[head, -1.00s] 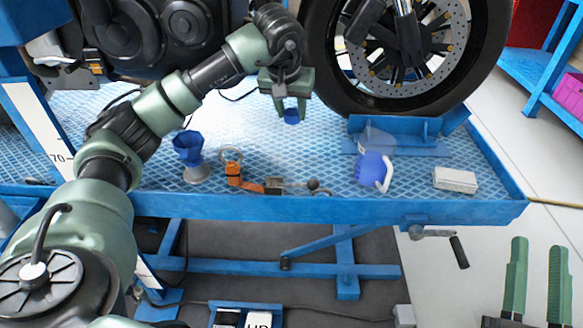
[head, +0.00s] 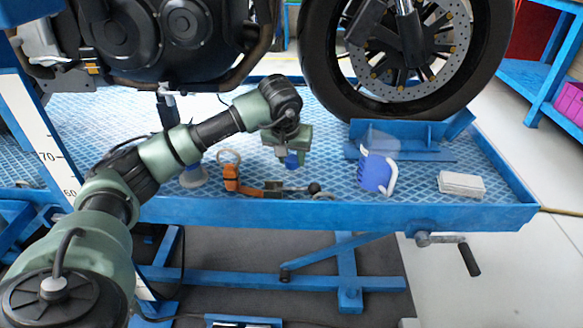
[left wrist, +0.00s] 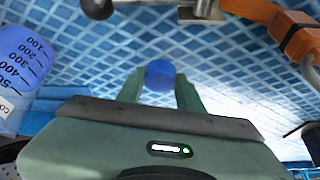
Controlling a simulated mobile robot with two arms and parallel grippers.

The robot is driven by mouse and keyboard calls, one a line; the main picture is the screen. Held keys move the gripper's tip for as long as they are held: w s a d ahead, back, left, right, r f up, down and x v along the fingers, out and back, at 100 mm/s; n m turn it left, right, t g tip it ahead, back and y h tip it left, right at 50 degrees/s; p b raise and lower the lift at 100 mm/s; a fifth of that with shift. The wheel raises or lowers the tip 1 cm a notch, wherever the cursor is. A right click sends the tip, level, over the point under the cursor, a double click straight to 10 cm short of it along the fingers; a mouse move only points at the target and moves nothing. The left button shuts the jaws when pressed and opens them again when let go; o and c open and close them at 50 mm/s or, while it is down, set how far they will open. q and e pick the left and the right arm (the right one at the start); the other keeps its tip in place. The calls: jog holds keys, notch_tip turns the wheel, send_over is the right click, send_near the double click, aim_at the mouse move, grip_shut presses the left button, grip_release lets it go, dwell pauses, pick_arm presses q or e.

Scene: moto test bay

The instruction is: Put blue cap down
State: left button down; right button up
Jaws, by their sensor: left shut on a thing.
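The blue cap (head: 291,162) is a small round piece low between the fingers of my left gripper (head: 292,158). In the left wrist view the cap (left wrist: 159,76) sits between the two green fingertips (left wrist: 160,88), which are shut on it. It is over the blue diamond-plate platform (head: 330,178), close to its surface. I cannot tell whether it touches. My right gripper is out of view.
The tyre (head: 330,90) rises behind.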

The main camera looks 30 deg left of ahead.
aim_at(291, 162)
pick_arm(q)
jog(key=shift+f, duration=1.3)
jog(key=shift+f+b, duration=0.15)
jog(key=shift+b, duration=0.15)
jog(key=c, duration=0.9)
grip_release()
